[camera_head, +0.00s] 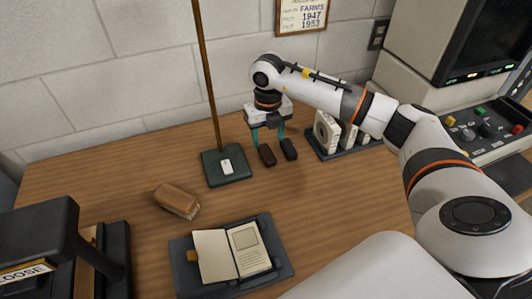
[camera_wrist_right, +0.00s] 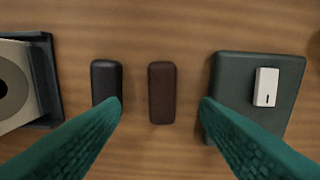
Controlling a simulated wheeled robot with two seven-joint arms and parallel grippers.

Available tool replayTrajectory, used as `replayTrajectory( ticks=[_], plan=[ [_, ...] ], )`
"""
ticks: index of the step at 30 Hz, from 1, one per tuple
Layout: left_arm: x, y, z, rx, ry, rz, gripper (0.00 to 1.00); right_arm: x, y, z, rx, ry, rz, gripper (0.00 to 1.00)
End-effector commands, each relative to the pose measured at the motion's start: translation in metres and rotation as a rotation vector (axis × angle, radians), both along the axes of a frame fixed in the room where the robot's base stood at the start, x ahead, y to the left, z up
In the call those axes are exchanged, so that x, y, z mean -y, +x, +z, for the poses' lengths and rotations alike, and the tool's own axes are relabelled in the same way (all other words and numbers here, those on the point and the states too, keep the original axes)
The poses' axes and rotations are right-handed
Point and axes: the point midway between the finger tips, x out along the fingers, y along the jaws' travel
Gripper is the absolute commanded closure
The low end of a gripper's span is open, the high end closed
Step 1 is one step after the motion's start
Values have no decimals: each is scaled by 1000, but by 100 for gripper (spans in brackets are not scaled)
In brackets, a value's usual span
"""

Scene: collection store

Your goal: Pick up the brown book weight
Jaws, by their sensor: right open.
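The brown book weight (camera_head: 267,156) is a small, dark reddish-brown rounded bar lying on the wooden table. It also shows in the right wrist view (camera_wrist_right: 162,92), near the middle. My right gripper (camera_head: 268,138) is open with teal fingers and is above the weight. In the wrist view the weight lies between the two fingertips (camera_wrist_right: 160,104), with nothing held. A similar black weight (camera_head: 289,150) lies just to its right; in the wrist view it is left of the brown one (camera_wrist_right: 107,80), partly behind a fingertip. My left gripper is not in view.
A dark green base (camera_head: 212,178) with a pole and a white switch (camera_head: 226,166) stands left of the weights. A dark rack (camera_head: 352,150) holds white reels to the right. A brown block (camera_head: 177,200) and an open book (camera_head: 212,258) lie nearer.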

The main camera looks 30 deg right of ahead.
Motion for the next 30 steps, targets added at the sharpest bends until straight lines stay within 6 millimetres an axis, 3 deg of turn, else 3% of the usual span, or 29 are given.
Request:
replayTrajectory(
  ticks=[5,15,23,30],
  plan=[
    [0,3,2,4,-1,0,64,-1,0,-12,-1,0,1,44],
    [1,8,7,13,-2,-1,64,-2,2,-57,-1,0,1,44],
    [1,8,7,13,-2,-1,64,-2,2,-59,0,0,1,44],
    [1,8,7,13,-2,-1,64,-2,2,-59,0,0,1,81]
  ],
)
